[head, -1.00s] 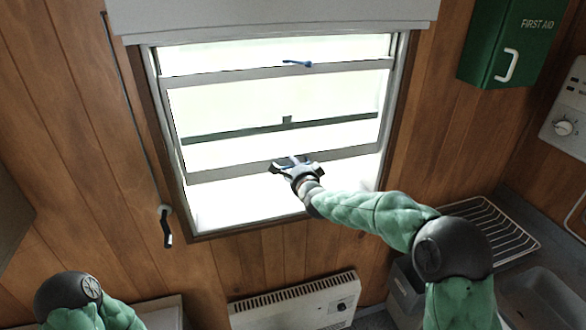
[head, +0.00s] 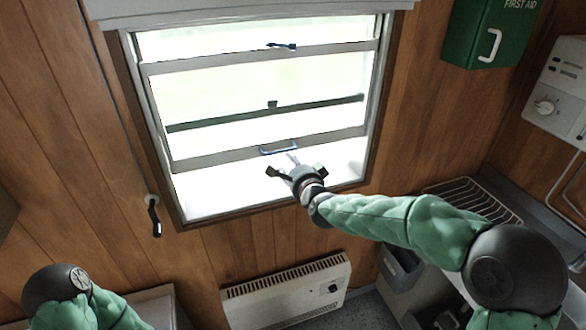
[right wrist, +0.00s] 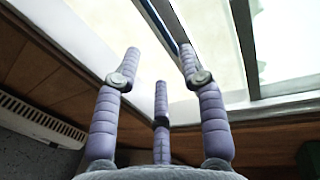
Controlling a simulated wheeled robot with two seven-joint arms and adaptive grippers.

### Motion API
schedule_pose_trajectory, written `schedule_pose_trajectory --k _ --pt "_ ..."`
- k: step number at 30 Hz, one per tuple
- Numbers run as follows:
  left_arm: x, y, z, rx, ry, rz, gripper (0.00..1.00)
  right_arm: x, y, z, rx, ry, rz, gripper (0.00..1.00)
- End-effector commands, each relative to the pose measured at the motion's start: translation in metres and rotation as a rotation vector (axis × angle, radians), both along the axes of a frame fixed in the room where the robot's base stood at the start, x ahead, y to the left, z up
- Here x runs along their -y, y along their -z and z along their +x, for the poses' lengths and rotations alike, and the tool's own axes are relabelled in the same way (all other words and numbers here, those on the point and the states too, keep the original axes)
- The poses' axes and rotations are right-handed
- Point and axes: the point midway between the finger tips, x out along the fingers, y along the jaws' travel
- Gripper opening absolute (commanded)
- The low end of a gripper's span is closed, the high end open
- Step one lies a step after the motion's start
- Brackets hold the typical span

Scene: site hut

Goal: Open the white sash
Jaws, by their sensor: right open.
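The white sash (head: 205,161) is raised in the window frame, with a wide bright gap between its bottom rail and the sill. A blue handle (head: 279,148) is on its bottom rail. A blue catch (head: 282,45) is on the rail higher up. My right gripper (head: 297,170) is open and empty just below the blue handle, apart from it. In the right wrist view its spread fingers (right wrist: 158,65) show against the bright window, with nothing between them. My left gripper is out of view; only part of my left arm shows at the lower left.
A blind (head: 230,10) hangs above the window, with a crank rod (head: 153,215) at the left. A heater (head: 288,291) is below the window. A green first aid cabinet (head: 488,32), a white control box (head: 556,90) and a wire rack (head: 470,204) are on the right.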

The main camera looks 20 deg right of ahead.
Motion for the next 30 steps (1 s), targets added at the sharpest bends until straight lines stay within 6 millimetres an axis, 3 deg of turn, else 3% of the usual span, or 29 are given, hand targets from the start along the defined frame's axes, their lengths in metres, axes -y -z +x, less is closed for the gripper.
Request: schedule_pose_trajectory --k 6,22,26,30 --pt "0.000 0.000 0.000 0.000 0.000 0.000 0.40 0.001 -0.003 -0.013 0.001 0.000 0.000 0.41" --pt "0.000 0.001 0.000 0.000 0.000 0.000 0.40 0.000 0.002 -0.014 -0.007 -0.003 -0.006 0.41" --pt "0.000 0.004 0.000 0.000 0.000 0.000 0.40 -0.003 0.032 -0.015 -0.053 -0.022 -0.050 0.41" --pt "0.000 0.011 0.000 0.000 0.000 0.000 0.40 -0.009 0.093 -0.020 -0.147 -0.071 -0.144 0.41"
